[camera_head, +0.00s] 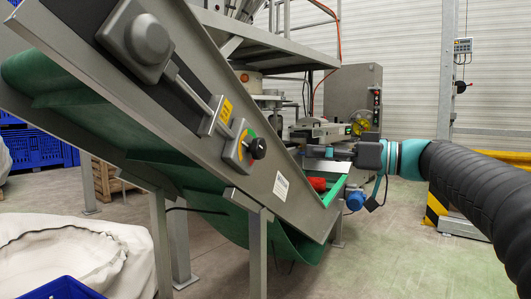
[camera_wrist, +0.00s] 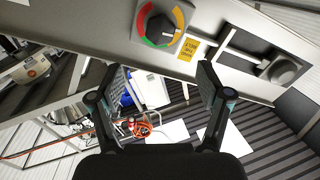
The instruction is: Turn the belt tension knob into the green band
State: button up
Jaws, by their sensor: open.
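The black belt tension knob (camera_head: 257,148) sticks out from a grey box on the sloping conveyor side frame. In the wrist view the knob (camera_wrist: 160,29) sits in the middle of a dial with green (camera_wrist: 154,43), yellow and red bands. I cannot tell surely where the knob points. My gripper (camera_head: 312,153) is right of the knob, apart from it. In the wrist view my gripper (camera_wrist: 160,80) is open and empty, with its fingers below the dial.
The conveyor side frame (camera_head: 285,190) slopes down to the right. A yellow label (camera_wrist: 190,50) and a rod with a rounded grey housing (camera_wrist: 283,70) sit beside the dial. A red object (camera_head: 318,184) lies beneath my gripper. Floor is free at lower right.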

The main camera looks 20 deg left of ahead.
aim_at(263, 149)
jog(key=a, duration=0.4)
jog(key=w+a+p, duration=0.1)
jog(key=a, duration=0.3)
jog(key=w+a, duration=0.1)
jog(key=a, duration=0.4)
jog(key=c, duration=1.2)
